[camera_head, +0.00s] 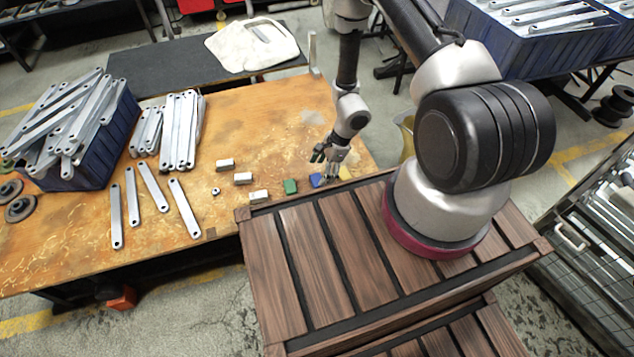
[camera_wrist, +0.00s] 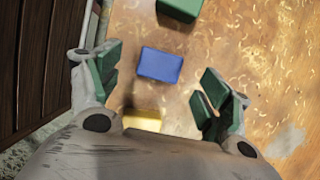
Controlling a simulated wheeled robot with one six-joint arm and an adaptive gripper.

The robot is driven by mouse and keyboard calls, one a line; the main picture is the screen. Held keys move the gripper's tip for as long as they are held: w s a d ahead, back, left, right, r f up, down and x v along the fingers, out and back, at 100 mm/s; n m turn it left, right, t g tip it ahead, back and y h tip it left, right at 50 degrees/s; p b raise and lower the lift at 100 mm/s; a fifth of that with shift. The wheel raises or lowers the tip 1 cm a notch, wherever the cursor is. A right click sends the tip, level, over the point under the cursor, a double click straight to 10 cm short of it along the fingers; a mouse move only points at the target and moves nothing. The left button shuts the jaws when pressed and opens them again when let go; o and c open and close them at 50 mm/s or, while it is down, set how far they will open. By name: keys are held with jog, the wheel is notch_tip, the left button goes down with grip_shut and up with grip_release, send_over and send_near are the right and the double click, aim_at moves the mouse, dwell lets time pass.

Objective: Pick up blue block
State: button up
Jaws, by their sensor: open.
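The blue block (camera_head: 315,180) lies on the wooden table near its front edge. It also shows in the wrist view (camera_wrist: 160,65), flat on the table and apart from other blocks. My gripper (camera_head: 325,168) is open and close to the blue block in the head view. In the wrist view my gripper (camera_wrist: 157,90) has its green-padded fingers spread to the left and right, with the blue block between and slightly beyond them. Nothing is held. In the head view a finger partly covers the block.
A green block (camera_head: 290,186) lies left of the blue one. A yellow block (camera_wrist: 142,119) lies near my gripper's palm. Several whitish blocks (camera_head: 243,178) lie further left. A blue bin (camera_head: 115,135) holds metal brackets. Dark wooden slats (camera_wrist: 40,55) border the table.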

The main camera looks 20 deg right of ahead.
aim_at(317, 179)
jog(key=x, duration=0.5)
jog(key=shift+w+d+f, duration=0.1)
jog(key=shift+f, duration=0.2)
jog(key=c, duration=1.2)
